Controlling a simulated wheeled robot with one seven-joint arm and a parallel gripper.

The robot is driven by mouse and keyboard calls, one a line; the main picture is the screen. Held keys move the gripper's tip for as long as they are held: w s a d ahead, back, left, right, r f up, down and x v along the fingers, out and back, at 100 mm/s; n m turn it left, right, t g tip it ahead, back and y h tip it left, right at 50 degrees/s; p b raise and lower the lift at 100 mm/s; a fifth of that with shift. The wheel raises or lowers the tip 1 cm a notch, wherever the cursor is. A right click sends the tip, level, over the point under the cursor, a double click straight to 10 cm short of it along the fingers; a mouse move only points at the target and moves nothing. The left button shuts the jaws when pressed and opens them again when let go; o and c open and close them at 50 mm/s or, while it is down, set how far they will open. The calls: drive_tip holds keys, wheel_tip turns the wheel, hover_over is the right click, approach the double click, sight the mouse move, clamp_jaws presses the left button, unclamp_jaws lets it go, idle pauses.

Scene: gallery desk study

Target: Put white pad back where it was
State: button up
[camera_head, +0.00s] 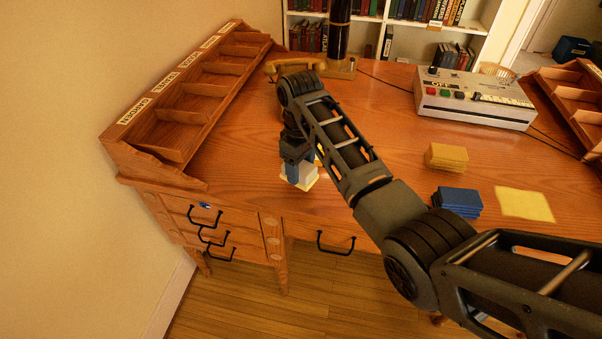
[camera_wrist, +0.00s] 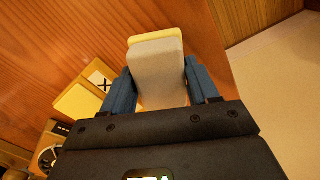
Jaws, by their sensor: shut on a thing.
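My gripper (camera_head: 298,165) is low over the left front part of the wooden desk, its blue fingers on either side of a white pad (camera_head: 297,173). In the wrist view my gripper (camera_wrist: 158,68) is shut on the white pad (camera_wrist: 158,78), which looks pale grey there. A yellow edge (camera_wrist: 155,36) shows just beyond the pad's far end. I cannot tell whether that yellow piece is held or lies under the pad. The arm hides part of the desk behind the gripper.
A sorter rack (camera_head: 205,90) with labelled slots lines the left edge. A yellow stack (camera_head: 446,156), a blue stack (camera_head: 458,200) and a flat yellow sheet (camera_head: 524,204) lie right. A grey button console (camera_head: 475,98) stands behind them. The middle desk (camera_head: 385,110) is clear.

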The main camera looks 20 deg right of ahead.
sight(301, 166)
drive_tip(key=shift+f, duration=1.45)
drive_tip(key=shift+f, duration=0.1)
drive_tip(key=o, duration=0.9)
drive_tip(key=shift+o, duration=0.2)
wheel_tip(301, 166, up, 12)
drive_tip(key=shift+r+b, duration=0.15)
drive_tip(key=shift+b, duration=0.2)
